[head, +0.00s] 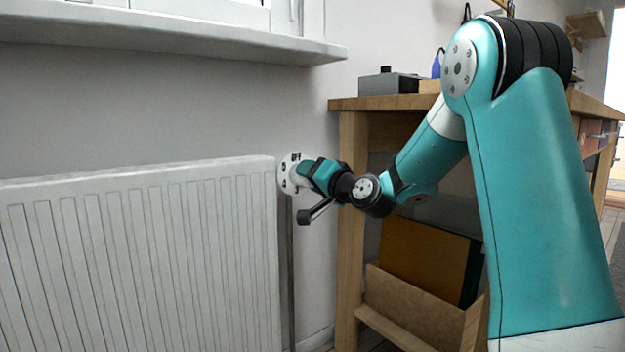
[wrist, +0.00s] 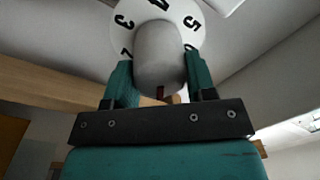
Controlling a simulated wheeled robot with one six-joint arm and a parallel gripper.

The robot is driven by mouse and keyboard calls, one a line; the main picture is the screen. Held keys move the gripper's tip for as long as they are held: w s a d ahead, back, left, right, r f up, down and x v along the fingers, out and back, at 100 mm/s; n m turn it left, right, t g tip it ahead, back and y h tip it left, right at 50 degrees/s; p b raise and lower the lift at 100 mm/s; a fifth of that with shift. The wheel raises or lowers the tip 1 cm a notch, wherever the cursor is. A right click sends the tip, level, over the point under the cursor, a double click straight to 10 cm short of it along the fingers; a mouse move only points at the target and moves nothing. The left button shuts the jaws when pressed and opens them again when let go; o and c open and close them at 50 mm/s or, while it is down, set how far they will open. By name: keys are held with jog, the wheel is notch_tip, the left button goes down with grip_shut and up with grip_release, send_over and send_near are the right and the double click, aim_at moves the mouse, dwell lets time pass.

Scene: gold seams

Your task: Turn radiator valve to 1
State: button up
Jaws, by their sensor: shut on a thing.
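The radiator valve has a pale grey knob (wrist: 158,52) in front of a round white dial (wrist: 187,18) with black marks. In the wrist view 3, 4 and 5 can be read, and marks beside the fingers are partly hidden. A small dark red mark shows on the knob's lower edge. In the head view the dial (head: 285,181) sits at the radiator's upper right corner, with OFF near its top. My gripper (wrist: 160,72) is shut on the knob, one teal finger on each side. In the head view my gripper (head: 306,172) hides most of the knob.
The white radiator (head: 140,230) stands left of the valve, below a window sill (head: 170,38). A thin pipe (head: 291,270) runs down below the valve. A wooden workbench (head: 351,225) stands close on the right, with a grey box (head: 388,84) on top.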

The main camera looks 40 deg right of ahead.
jog(key=shift+f, duration=0.1)
jog(key=o, duration=0.9)
jog(key=s+b, duration=0.1)
jog(key=s, duration=0.4)
jog(key=s+b, duration=0.1)
jog(key=s, duration=0.5)
jog(key=s+d, duration=0.1)
jog(key=s, duration=0.5)
jog(key=shift+s+f+b, duration=0.2)
jog(key=shift+f+b, duration=0.1)
jog(key=shift+b, duration=0.1)
